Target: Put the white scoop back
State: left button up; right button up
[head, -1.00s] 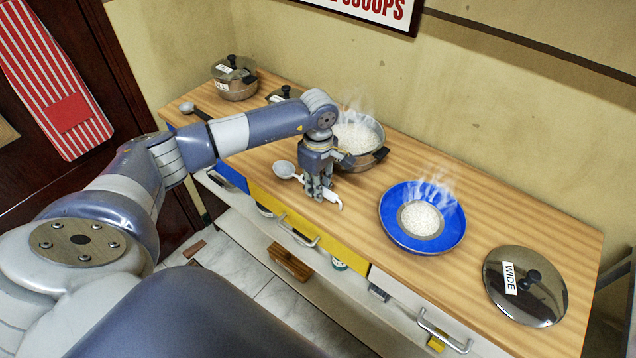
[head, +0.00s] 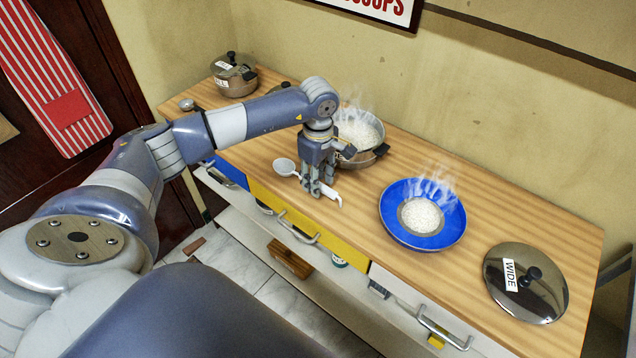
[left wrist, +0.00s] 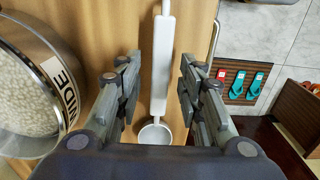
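The white scoop (head: 284,167) lies on the wooden counter, its round bowl to the left and its white handle running right and toward the front edge. My left gripper (head: 319,188) is over the handle, fingers pointing down. In the left wrist view the white handle (left wrist: 162,65) lies between the two open fingers of the left gripper (left wrist: 160,88), with gaps on both sides. The scoop's bowl (left wrist: 155,131) shows lower down between the fingers. My right gripper is not in view.
A steaming pot of rice (head: 357,131) stands close behind the gripper. A blue plate (head: 445,237) with steaming rice is to the right, then a lid labelled WIDE (head: 540,296). A lidded pot (head: 235,77) and a dark-handled scoop (head: 187,105) are far left.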

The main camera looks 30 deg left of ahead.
pick_arm(q)
notch_tip(320, 180, up, 10)
jog(key=b, duration=0.2)
jog(key=shift+r, duration=0.15)
